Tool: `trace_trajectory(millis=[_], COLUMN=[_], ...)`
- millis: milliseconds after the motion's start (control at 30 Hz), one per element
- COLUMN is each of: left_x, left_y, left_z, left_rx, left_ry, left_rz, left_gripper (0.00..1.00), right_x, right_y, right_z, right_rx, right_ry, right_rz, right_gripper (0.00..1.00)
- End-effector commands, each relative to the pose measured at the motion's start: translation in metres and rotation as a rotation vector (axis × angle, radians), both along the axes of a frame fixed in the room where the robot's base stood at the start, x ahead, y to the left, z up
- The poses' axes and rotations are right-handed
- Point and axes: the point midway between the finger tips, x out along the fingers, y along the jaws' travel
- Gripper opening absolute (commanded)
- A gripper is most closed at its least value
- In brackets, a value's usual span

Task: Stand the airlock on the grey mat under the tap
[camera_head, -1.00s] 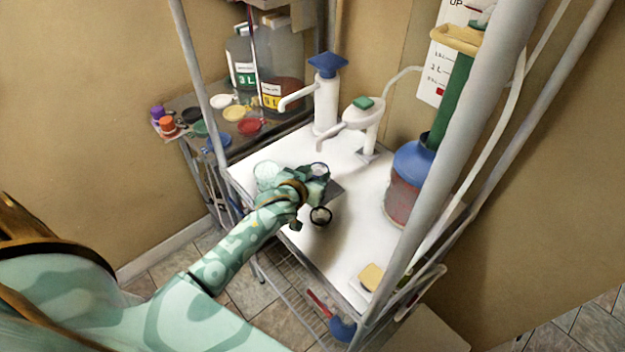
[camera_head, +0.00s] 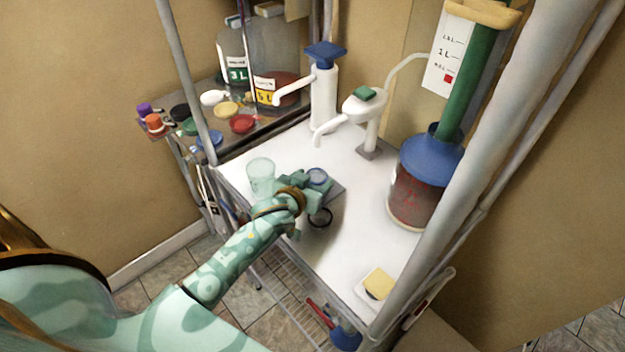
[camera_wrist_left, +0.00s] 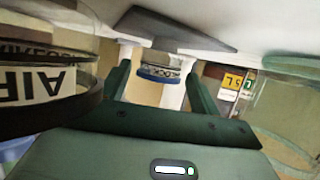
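The airlock (camera_head: 317,176), a small clear cylinder with a blue band, stands upright on the grey mat (camera_head: 337,190), below the white tap (camera_head: 327,129). In the left wrist view, which is upside down, the airlock (camera_wrist_left: 160,66) meets the mat (camera_wrist_left: 180,28) with its base. My left gripper (camera_head: 314,188) is close by it on the near side. In the wrist view its fingers (camera_wrist_left: 160,85) are apart, with the airlock framed between them and a narrow gap on each side. The gripper hides part of the mat. My right gripper is out of view.
A clear cup (camera_head: 261,176) stands left of the gripper. A dark-rimmed clear jar (camera_head: 320,218), labelled "AIR…" in the wrist view, is close on the near side. A blue-topped bucket (camera_head: 423,185) and a sponge (camera_head: 379,281) are right. The counter's middle right is clear.

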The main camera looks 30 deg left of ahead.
Motion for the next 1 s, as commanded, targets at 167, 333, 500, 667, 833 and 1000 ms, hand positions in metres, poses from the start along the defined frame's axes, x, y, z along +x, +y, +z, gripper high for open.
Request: trace_trajectory(millis=[167, 333, 500, 667, 833, 1000], left_x=[0.0, -0.003, -0.033, -0.069, -0.098, -0.11], left_y=[0.0, -0.001, -0.002, -0.004, -0.006, -0.006], left_z=[0.0, 0.006, 0.019, 0.033, 0.045, 0.049], left_rx=[0.0, -0.003, -0.001, -0.003, -0.002, -0.001], left_ry=[0.0, -0.001, 0.0, 0.0, 0.0, -0.001], left_rz=[0.0, -0.001, -0.001, 0.0, 0.0, 0.0], left_gripper=[0.63, 0.63, 0.63, 0.63, 0.63, 0.63], right_x=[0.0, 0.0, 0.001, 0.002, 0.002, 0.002], right_y=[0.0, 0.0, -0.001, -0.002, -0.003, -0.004], right_z=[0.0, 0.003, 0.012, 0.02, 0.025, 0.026], right_rx=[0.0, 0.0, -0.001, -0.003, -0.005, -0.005], right_ry=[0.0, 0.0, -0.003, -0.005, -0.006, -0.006], right_rz=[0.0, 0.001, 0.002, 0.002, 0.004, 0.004], right_gripper=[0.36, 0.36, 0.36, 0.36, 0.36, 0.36])
